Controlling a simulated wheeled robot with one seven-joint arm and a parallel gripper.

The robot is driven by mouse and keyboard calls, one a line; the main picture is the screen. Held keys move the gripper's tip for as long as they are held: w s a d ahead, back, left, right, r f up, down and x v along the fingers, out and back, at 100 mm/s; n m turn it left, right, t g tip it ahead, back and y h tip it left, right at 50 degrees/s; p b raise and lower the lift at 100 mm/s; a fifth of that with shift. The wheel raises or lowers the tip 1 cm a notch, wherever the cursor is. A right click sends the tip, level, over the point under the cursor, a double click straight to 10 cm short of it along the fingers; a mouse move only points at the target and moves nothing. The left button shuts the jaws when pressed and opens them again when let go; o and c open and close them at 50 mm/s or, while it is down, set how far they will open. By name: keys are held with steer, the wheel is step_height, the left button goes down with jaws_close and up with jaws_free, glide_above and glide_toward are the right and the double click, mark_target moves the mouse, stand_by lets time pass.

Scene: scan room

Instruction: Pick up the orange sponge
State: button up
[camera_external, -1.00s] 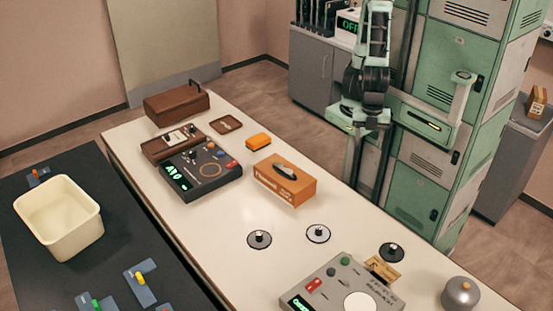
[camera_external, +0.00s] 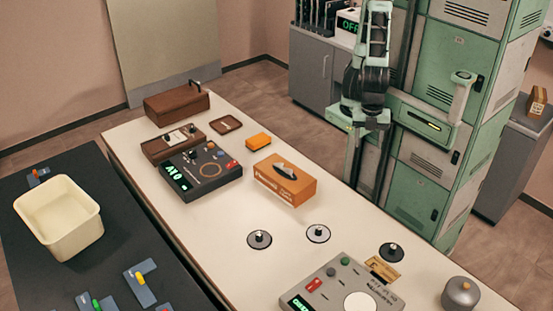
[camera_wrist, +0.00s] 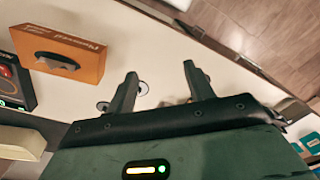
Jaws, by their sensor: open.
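The orange sponge (camera_external: 258,141) is a small block lying on the white table, near its far long edge. It sits between a brown tray and an orange-brown tissue box. It does not show in the wrist view. My gripper shows in the wrist view (camera_wrist: 160,76) with its two dark fingers spread wide and nothing between them. The fingertips are hard to make out there.
The tissue box (camera_external: 285,181) stands just in front of the sponge; it also shows in the wrist view (camera_wrist: 60,54). A small brown tray (camera_external: 226,124) and a dark control box (camera_external: 201,170) lie to its left. Grey discs (camera_external: 259,239) and a grey console (camera_external: 341,288) sit nearer.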

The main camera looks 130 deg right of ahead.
steer(key=o, duration=0.6)
steer(key=shift+r, duration=0.1)
